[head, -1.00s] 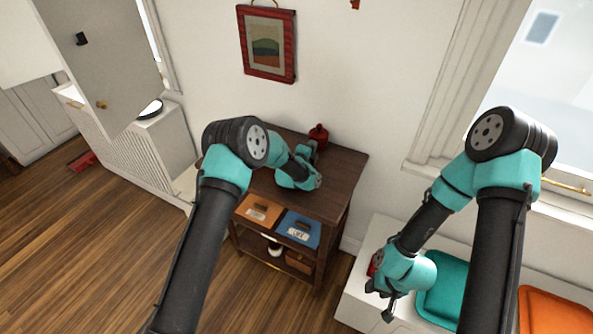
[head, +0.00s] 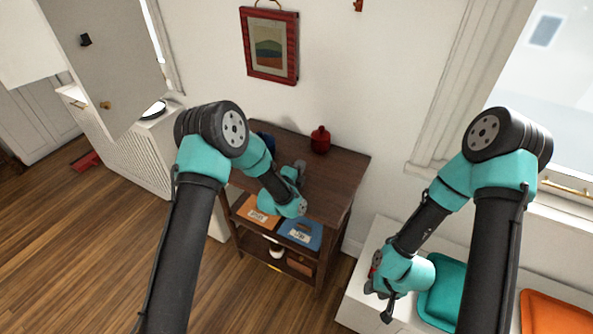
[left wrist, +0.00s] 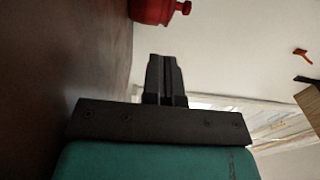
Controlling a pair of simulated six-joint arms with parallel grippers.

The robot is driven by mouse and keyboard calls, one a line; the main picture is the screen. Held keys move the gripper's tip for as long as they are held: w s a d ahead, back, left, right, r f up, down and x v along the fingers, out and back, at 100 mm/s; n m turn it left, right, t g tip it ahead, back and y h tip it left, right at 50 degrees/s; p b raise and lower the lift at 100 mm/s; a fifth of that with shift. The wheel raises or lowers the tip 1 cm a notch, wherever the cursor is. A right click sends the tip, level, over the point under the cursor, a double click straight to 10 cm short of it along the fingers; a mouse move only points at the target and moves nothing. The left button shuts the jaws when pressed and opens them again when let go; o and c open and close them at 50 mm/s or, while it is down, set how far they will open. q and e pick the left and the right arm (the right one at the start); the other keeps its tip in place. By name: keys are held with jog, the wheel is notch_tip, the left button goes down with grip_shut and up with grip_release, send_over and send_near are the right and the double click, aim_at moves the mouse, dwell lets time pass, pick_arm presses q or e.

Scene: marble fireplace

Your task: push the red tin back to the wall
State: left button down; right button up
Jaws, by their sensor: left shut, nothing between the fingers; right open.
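The red tin (head: 320,140) stands upright on the dark wooden shelf top (head: 338,178), near the wall. It has a small knob on its lid. In the left wrist view the red tin (left wrist: 152,10) shows at the top edge, partly cut off. My left gripper (head: 300,166) is over the shelf top, in front of the tin and to its left, apart from it. Its fingers (left wrist: 166,75) are shut and empty. My right gripper (head: 381,305) is far to the right and low, by the white bench; it is open.
Below the top, an orange box (head: 258,217) and a blue box (head: 300,232) sit on the shelf. Something dark blue (head: 266,141) stands at the back left of the top, partly hidden by my arm. A framed picture (head: 269,46) hangs on the wall above.

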pick_arm(q)
jog(key=shift+v, duration=1.1)
